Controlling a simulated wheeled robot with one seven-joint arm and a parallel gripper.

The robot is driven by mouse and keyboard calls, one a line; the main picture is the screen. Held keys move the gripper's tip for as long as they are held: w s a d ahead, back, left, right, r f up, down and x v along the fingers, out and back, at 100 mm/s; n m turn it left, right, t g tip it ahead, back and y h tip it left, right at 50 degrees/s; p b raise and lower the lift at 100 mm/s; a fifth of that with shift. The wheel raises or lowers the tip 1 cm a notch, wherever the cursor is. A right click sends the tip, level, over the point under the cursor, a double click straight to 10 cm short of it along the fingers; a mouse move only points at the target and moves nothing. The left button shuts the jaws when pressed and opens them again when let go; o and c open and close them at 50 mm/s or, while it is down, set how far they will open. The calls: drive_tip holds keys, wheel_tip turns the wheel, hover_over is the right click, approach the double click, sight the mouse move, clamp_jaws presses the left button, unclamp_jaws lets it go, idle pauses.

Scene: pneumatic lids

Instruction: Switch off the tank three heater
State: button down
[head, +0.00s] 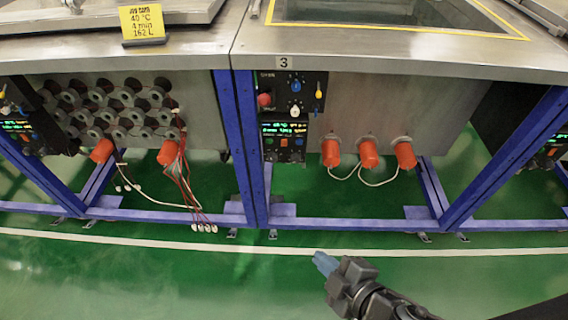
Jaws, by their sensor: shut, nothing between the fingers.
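Tank three (380,67) is a steel tank on a blue frame, marked by a "3" label (284,62) on its front edge. Its black control panel (291,115) hangs below the label at the left of the tank front. The panel carries a red knob (264,99), a blue knob (296,87), a yellow switch (318,94), a pale knob (295,111) and a lit display (283,129). Which control is the heater's is too small to read. My gripper (324,263) is shut and empty, low in front of the tank, below and apart from the panel.
Orange caps (368,153) with white wires stick out under tank three, right of the panel. A blue frame post (247,140) stands just left of the panel. Another tank with a yellow sign (142,22) is at left. The green floor (150,275) in front is clear.

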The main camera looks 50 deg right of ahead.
sight(285, 142)
drive_tip(key=w+d+f+n+h+b, duration=0.1)
drive_tip(key=w+d+f+h+b, duration=0.5)
drive_tip(key=w, duration=0.5)
drive_tip(key=w+d+r+h+b, duration=0.2)
drive_tip(key=w+r+h+b, duration=0.1)
drive_tip(key=w+h, duration=0.2)
drive_tip(key=shift+w+t+h, duration=0.3)
drive_tip(key=shift+w, duration=0.9)
drive_tip(key=shift+d, duration=0.15)
drive_tip(key=x, duration=1.3)
drive_tip(key=shift+w+d+r, duration=0.1)
drive_tip(key=shift+w+d, duration=0.15)
drive_tip(key=shift+d, duration=0.1)
drive_tip(key=shift+d+b, duration=0.1)
drive_tip(key=shift+b, duration=0.25)
